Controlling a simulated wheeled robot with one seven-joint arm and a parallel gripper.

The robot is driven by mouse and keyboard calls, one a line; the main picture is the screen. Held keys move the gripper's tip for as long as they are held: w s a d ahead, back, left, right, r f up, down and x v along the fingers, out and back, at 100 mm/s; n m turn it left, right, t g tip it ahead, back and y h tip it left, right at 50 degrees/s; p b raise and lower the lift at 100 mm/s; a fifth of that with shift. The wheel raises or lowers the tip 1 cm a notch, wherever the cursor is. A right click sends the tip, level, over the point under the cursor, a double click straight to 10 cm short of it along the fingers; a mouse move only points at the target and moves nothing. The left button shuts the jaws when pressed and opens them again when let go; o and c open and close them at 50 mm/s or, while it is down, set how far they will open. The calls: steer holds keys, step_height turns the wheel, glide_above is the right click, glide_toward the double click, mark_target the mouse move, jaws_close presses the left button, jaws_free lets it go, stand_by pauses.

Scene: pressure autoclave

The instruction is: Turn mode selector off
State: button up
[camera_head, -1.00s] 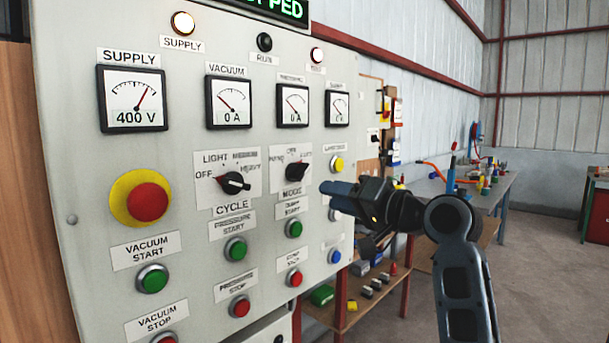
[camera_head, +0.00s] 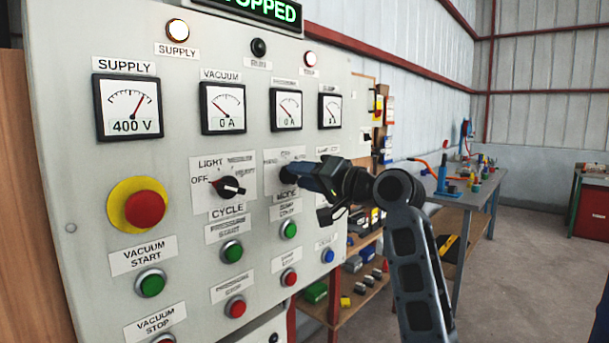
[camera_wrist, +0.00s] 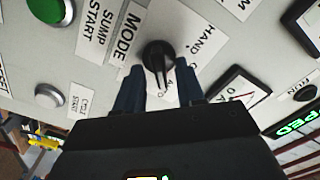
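The mode selector is a black rotary knob (camera_wrist: 157,56) on a white plate above the MODE label (camera_wrist: 126,34). In the wrist view its pointer is towards the AUTO marking, and the HAND marking is at upper right. My gripper (camera_wrist: 160,80) is open, with one blue finger on each side of the knob's lower part; I cannot tell whether they touch it. In the head view my gripper (camera_head: 290,173) is at the mode plate (camera_head: 271,160) and hides the knob.
The cycle selector (camera_head: 228,187) is just left of the mode plate. Gauges (camera_head: 286,109) are above; a green button (camera_head: 289,230) and a red button (camera_head: 289,277) are below. The red emergency button (camera_head: 145,209) is further left. A workbench (camera_head: 470,195) stands at right.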

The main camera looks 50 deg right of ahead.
jaws_close()
stand_by(0.3)
steer(key=shift+f, duration=0.1)
steer(key=n+b, duration=0.3)
steer(key=n, duration=0.1)
steer(key=n+b, duration=0.3)
steer(key=n, duration=0.2)
steer(key=shift+a+n, duration=0.2)
steer(key=shift+n, duration=0.1)
stand_by(0.6)
jaws_free()
stand_by(0.3)
